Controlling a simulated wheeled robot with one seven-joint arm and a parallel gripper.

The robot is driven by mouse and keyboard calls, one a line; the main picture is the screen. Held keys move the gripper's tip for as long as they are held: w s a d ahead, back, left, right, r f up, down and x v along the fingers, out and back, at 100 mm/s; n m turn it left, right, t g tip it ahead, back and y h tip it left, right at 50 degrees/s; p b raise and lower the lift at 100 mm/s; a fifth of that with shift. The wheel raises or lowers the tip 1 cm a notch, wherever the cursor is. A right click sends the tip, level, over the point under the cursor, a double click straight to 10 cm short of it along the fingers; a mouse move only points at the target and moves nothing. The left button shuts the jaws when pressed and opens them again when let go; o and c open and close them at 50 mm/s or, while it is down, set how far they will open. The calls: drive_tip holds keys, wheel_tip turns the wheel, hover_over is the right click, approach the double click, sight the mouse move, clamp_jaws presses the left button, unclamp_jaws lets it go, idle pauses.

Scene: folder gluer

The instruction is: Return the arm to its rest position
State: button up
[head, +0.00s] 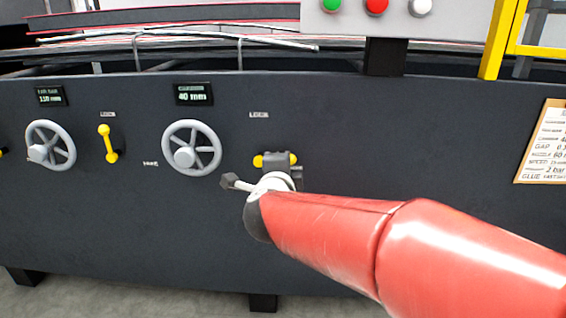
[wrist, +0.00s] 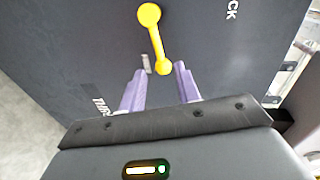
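My red arm (head: 330,240) reaches from the lower right of the head view to the machine's dark front panel. My gripper (wrist: 159,70) shows two purple fingers, spread apart with a gap between them. In the wrist view, one knob end of a yellow lock lever (wrist: 151,32) appears between the fingertips; I cannot tell whether they touch it. In the head view this lever (head: 259,161) lies horizontal under a LOCK label, its middle hidden behind my gripper. The fingertips are hidden there.
Two grey handwheels (head: 191,147) (head: 50,146) sit left of my gripper, under small displays. A second yellow lever (head: 107,143) stands upright between them. A button box (head: 368,18), yellow frame (head: 500,38) and paper sheet (head: 543,145) are at the right. Floor shows below the panel.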

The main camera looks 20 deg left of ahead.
drive_tip(key=shift+v, duration=1.2)
drive_tip(key=s+d+r+n+g+y+p, duration=0.2)
drive_tip(key=s+d+r+n+y+p, duration=0.1)
drive_tip(key=d+r+n+p, duration=0.55)
drive_tip(key=s+d+f+n+g+h+p, duration=0.1)
drive_tip(key=s+d+f+n+g+h, duration=0.2)
drive_tip(key=s+d, duration=0.6)
drive_tip(key=s+d+f+n+g+h+p, duration=0.1)
drive_tip(key=s+d+f+n+g+h, duration=0.2)
drive_tip(key=s+d+f, duration=0.3)
drive_tip(key=s+d+g, duration=0.1)
drive_tip(key=s+d, duration=0.3)
drive_tip(key=d, duration=0.5)
drive_tip(key=shift+f+g, duration=0.2)
drive_tip(key=shift+g, duration=0.2)
drive_tip(key=shift+a, duration=0.1)
